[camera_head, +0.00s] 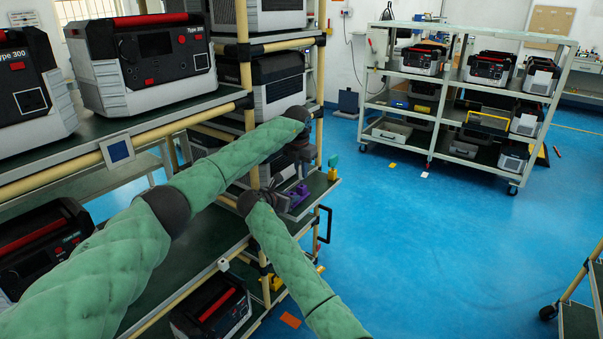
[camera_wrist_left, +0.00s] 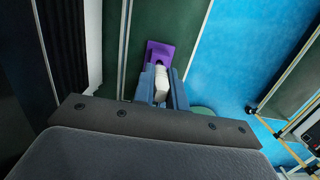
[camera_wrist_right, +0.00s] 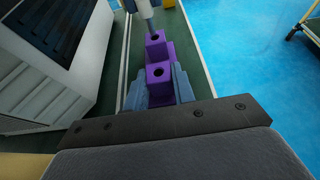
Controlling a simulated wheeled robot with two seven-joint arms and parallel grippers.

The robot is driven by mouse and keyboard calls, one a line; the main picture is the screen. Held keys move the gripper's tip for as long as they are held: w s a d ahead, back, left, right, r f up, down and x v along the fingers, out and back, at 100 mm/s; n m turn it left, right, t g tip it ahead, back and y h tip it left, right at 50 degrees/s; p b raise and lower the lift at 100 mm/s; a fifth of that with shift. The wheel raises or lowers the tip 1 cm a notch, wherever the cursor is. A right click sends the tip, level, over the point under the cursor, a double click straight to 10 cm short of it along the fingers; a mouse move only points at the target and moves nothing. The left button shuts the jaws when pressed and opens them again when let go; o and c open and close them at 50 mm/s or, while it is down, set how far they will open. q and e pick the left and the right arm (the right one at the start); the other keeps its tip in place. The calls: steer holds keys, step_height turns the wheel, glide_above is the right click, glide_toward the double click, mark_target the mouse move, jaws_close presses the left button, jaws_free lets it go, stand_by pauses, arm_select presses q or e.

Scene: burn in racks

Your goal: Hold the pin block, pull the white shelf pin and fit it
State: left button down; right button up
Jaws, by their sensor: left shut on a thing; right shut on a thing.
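The purple pin block (camera_head: 297,195) is on the green shelf at the rack's end. In the right wrist view the block (camera_wrist_right: 157,50) has a stepped shape with two open dark holes on top. My right gripper (camera_wrist_right: 160,92) is shut on its near part. My left gripper (camera_wrist_left: 164,90) is shut on the white shelf pin (camera_wrist_left: 162,80). In the left wrist view the pin is over the near side of the block (camera_wrist_left: 158,54). In the right wrist view a pale rod (camera_wrist_right: 144,9) is above the block's far end; whether it touches is unclear.
Large Type 300 units (camera_head: 150,60) stand on the rack shelves to the left. A rack upright (camera_head: 245,90) rises close to both arms. Blue floor (camera_head: 430,260) is open to the right.

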arm_select(q)
steer(key=shift+r, duration=0.95)
arm_select(e)
steer(key=o, duration=1.1)
